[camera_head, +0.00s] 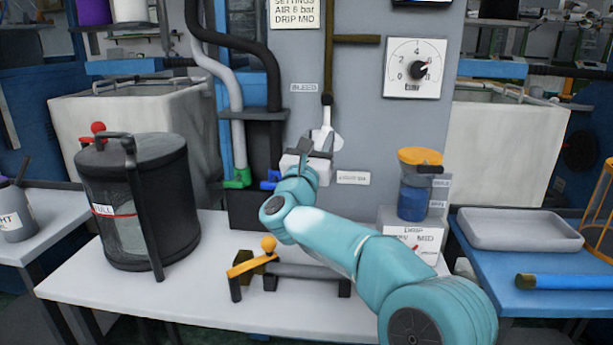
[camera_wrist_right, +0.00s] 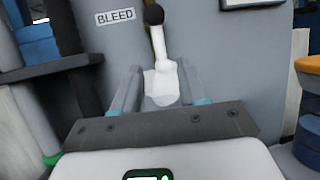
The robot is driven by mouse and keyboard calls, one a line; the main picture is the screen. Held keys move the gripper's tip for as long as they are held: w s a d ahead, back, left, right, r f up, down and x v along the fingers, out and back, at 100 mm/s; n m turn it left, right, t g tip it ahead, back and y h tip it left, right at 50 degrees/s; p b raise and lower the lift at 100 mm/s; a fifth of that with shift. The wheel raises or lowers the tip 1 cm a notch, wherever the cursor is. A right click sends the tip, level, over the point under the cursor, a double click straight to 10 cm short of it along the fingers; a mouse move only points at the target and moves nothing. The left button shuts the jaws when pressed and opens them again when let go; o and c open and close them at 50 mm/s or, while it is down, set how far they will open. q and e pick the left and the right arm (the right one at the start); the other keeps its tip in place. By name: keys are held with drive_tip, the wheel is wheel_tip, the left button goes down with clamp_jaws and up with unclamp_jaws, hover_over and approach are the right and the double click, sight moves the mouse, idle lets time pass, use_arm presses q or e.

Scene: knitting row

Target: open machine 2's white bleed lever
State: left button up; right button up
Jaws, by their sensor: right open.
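The white bleed lever (camera_head: 326,126) stands nearly upright on the grey panel, with a black knob at its top, beside the BLEED label (camera_head: 304,88). In the right wrist view the lever (camera_wrist_right: 159,48) rises from a white base (camera_wrist_right: 161,87) and leans slightly left. My right gripper (camera_head: 314,150) is open in front of the panel, just below the lever. In the right wrist view its two fingers appear on either side of the white base, with gaps to both sides. I cannot tell how deep they reach. My left gripper is not in view.
A dial (camera_head: 416,68) is on the panel to the right. A blue-orange filter cup (camera_head: 414,200) stands right of my arm. A black lidded pot (camera_head: 135,195) and an orange handle (camera_head: 252,262) stand on the white table (camera_head: 190,290). Hoses run at left.

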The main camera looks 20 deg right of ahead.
drive_tip(key=v, duration=0.9)
drive_tip(key=shift+s+a+f, duration=0.1)
drive_tip(key=shift+f, duration=0.05)
